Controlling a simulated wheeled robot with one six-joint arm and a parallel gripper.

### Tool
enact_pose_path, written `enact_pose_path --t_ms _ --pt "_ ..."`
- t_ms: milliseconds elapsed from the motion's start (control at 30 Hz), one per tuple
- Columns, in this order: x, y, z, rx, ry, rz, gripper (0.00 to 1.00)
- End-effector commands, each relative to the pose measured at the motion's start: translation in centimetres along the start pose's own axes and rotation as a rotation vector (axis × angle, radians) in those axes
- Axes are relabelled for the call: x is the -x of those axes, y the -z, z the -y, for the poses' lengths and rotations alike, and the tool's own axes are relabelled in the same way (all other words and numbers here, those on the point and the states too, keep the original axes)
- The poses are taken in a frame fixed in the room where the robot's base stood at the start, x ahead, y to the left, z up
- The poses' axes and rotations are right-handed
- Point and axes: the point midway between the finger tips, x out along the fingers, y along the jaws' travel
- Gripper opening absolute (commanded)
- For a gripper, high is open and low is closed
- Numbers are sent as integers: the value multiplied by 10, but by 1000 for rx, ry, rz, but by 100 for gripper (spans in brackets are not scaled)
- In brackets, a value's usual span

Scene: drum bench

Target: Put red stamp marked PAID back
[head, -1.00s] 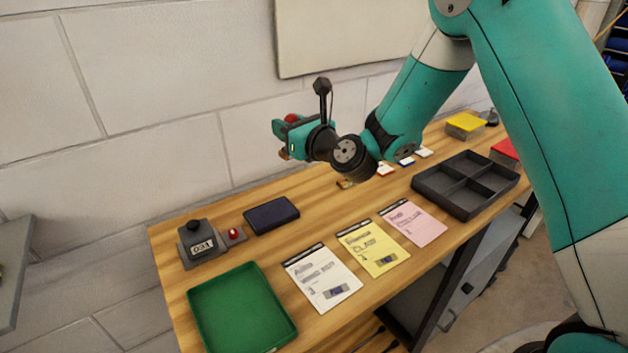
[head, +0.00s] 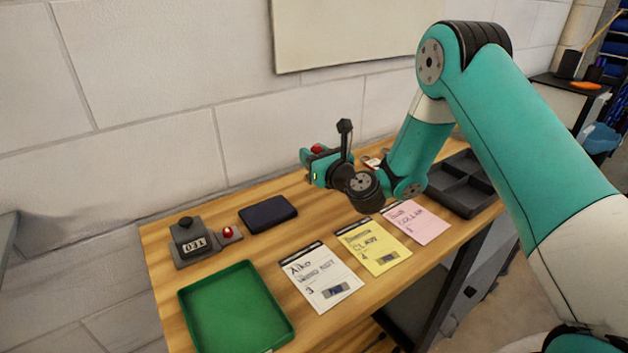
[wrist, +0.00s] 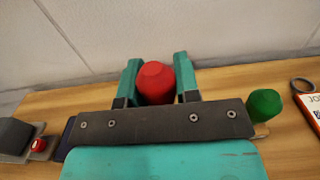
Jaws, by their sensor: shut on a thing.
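My gripper (head: 312,163) is over the back of the bench, shut on a stamp with a red knob (head: 318,148). In the wrist view the red stamp (wrist: 156,83) sits between the two fingers (wrist: 157,88). Its lower part is hidden behind the gripper body, and no PAID marking shows. A green knob (wrist: 264,104) stands on the bench to the right of the gripper in the wrist view.
A dark ink pad (head: 268,213), a grey device with a small red button (head: 228,231) and a green tray (head: 236,308) are at the left. White, yellow and pink sheets (head: 320,278) lie along the front. A dark divided tray (head: 462,183) is at the right, partly behind my arm.

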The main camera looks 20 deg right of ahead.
Motion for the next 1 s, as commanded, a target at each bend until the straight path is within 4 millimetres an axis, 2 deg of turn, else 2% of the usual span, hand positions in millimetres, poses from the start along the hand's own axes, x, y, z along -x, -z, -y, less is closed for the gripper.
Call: enact_pose_path --t_ms 300,733,767,867,1000 --pt "0 43 0 -1 0 -1 7" --pt "0 49 0 0 0 0 7" --pt "0 49 0 0 0 0 32" --pt "0 48 0 0 -1 0 55" --pt "0 48 0 1 -1 0 55"
